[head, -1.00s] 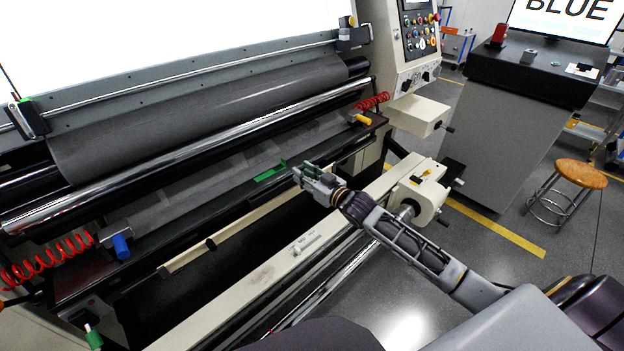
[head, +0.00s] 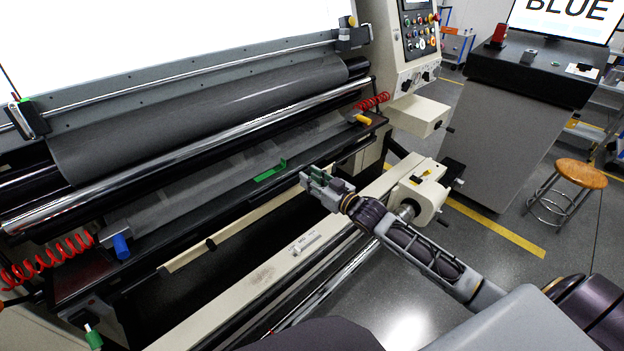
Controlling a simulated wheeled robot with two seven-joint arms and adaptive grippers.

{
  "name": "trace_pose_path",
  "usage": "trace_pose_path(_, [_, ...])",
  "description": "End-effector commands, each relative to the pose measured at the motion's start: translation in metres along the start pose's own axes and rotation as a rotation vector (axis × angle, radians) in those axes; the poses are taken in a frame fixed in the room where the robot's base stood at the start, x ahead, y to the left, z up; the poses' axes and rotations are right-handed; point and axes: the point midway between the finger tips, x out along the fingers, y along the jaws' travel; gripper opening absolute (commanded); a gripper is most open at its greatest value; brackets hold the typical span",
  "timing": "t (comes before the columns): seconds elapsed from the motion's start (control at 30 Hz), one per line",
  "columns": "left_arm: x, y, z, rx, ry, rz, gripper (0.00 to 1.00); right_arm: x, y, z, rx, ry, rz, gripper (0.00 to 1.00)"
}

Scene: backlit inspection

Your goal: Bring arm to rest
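My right arm comes in from the lower right and reaches over the front of the machine. Its gripper (head: 308,176) points up and left, above the machine's cream front beam. The two grey fingers look apart, with nothing seen between them. A green handle (head: 270,171) lies on the machine's ledge just beyond the fingertips, with no visible contact. My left gripper is not in view.
The machine has a dark roller (head: 200,120), a blue knob (head: 121,246), a yellow knob (head: 362,119) and red coiled cables (head: 48,262). A control panel (head: 419,35) stands behind. At right are a dark desk (head: 520,110), a wooden-topped stool (head: 581,173) and open floor.

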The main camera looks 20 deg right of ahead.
Motion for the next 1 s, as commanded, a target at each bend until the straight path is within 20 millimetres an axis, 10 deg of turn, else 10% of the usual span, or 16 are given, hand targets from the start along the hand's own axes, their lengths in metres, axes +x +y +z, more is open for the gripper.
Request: trace_pose_path(1.0, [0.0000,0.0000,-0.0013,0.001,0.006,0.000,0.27,0.0001,0.0008,0.0013,-0.097,-0.006,0.003,0.30])
